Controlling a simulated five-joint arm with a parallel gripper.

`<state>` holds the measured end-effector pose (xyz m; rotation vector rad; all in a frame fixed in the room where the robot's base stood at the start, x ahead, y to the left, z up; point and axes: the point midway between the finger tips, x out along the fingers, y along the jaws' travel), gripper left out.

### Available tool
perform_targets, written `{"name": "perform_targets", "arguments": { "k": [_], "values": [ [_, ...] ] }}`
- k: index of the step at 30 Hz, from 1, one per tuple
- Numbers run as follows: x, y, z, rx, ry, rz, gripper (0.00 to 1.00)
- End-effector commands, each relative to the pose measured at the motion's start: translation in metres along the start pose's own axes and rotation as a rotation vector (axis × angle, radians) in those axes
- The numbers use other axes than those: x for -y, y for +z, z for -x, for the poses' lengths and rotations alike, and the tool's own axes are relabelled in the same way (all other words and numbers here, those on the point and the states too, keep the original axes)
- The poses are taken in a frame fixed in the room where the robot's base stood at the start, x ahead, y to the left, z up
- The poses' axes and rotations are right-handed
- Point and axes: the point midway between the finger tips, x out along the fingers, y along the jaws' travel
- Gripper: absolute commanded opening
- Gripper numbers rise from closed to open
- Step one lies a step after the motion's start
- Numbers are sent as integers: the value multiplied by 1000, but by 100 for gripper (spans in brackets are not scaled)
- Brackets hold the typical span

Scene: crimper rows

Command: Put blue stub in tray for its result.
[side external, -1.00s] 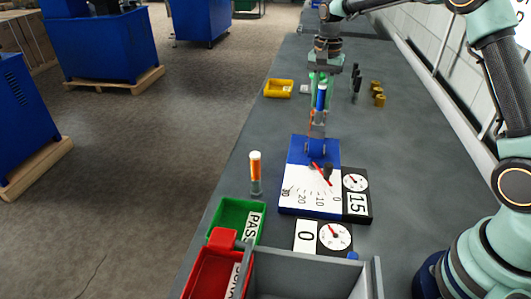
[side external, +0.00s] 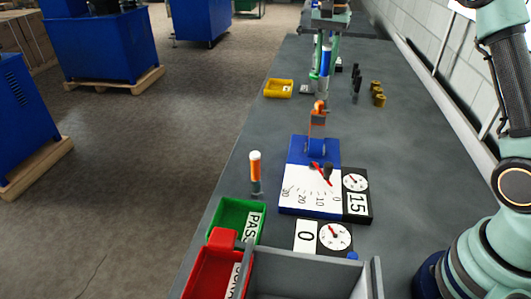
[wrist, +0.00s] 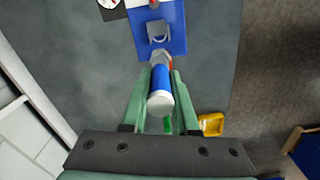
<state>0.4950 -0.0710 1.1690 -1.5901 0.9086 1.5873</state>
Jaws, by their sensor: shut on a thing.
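The blue stub (side external: 325,60), a blue cylinder with a pale end, is upright in my gripper (side external: 323,78). In the wrist view my green fingers (wrist: 158,90) are shut around the stub (wrist: 160,84). It is held beyond the blue tester (side external: 315,150), apart from its orange clamp (side external: 318,110). The tester has a white 0 to 30 scale with a red needle, and a card (side external: 356,203) reading 15 beside it. The green tray (side external: 226,222) is marked PASS. The red tray (side external: 212,270) has a label partly hidden by its wall and lever.
An orange stub (side external: 256,172) stands left of the tester. A card (side external: 306,236) reading 0 lies with a gauge nearer the grey bin (side external: 300,262). A yellow tray (side external: 279,88) and brass pieces (side external: 378,95) lie farther back. The left table edge is near the trays.

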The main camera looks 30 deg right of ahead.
Motion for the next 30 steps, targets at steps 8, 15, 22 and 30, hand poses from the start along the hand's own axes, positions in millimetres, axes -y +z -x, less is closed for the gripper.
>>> {"name": "perform_targets", "arguments": {
  "k": [8, 15, 22, 30],
  "values": [
    [1, 0, 48, -1, -2, 0, 0],
    [7, 12, 66, 1, 1, 4, 0],
    [36, 64, 66, 0, 0, 7, 0],
    [71, 172, 67, 0, -1, 10, 0]
  ]
}}
